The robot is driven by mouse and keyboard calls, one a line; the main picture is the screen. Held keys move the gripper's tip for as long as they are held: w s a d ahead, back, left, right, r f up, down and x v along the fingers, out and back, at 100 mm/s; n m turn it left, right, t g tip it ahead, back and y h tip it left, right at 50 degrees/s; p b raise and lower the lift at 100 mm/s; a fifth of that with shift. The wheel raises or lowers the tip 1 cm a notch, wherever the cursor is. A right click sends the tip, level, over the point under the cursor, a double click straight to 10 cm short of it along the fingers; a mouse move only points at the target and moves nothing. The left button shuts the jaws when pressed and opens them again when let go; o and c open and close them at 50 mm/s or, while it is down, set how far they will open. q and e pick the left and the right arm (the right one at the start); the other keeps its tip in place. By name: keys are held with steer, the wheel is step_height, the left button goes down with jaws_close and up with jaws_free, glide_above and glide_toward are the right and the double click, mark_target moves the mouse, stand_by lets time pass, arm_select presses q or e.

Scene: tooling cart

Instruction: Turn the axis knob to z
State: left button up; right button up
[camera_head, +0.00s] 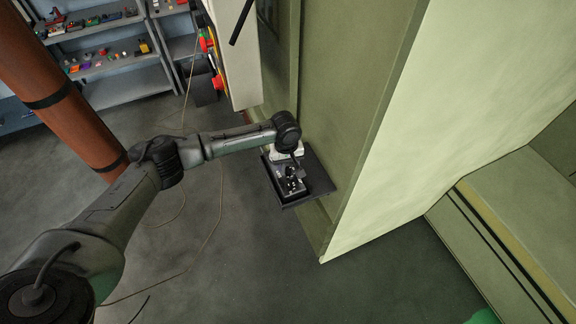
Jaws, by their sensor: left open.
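A small black control unit (291,187) with raised controls sits on a dark shelf (318,187) fixed to the green cabinet's side. The axis knob is too small to single out among these controls, and its setting cannot be read. My left arm reaches in from the lower left. Its wrist is above the back of the shelf, and my left gripper (297,166) points down at the control unit. It is open, with nothing seen between its fingers. Whether it touches a control cannot be told. My right gripper is not in view.
The tall green cabinet (350,90) stands close on the right of the shelf. A brown pipe (60,100) rises at the left. Shelves (105,58) with small parts stand at the back left. A thin cable (219,215) runs over the open grey floor.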

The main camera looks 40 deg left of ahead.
mark_target(288, 170)
arm_select(q)
steer(key=shift+f, duration=1.2)
steer(key=shift+c, duration=0.3)
jaws_close()
